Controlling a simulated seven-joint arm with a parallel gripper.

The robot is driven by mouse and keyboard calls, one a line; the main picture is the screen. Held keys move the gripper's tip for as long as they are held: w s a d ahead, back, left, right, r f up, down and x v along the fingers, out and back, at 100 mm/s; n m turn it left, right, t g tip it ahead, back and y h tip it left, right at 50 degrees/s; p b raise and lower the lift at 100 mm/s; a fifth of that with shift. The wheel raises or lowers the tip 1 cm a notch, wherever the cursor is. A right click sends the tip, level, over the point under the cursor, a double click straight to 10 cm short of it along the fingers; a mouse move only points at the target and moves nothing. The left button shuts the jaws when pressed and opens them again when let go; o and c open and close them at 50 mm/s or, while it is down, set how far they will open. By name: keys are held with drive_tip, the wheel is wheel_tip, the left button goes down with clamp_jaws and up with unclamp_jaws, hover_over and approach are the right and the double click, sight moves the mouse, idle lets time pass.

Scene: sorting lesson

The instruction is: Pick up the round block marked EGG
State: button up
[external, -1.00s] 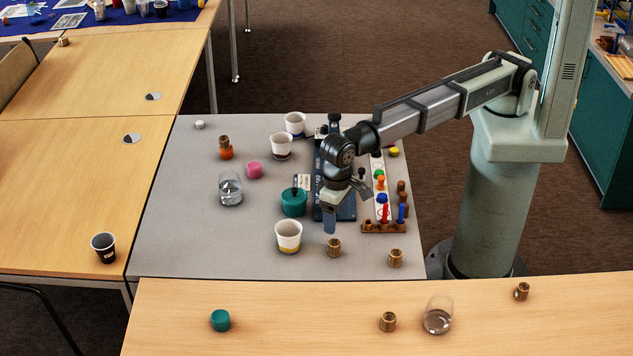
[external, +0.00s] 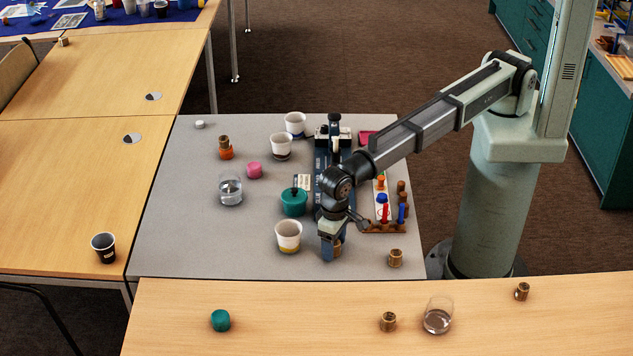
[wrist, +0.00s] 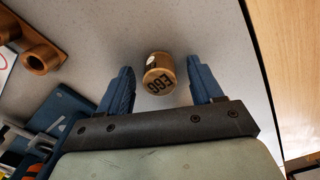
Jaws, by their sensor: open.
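The round block marked EGG (wrist: 160,75) is a small golden-brown cylinder lying on the grey table.
A white cup (external: 288,236) stands close to the left of my gripper. A teal pot (external: 294,203) stands behind. A wooden table (external: 270,300) adjoins in front.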

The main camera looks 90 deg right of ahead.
drive_tip(key=shift+f, duration=0.2)
drive_tip(key=c, duration=1.1)
drive_tip(key=shift+r, duration=0.1)
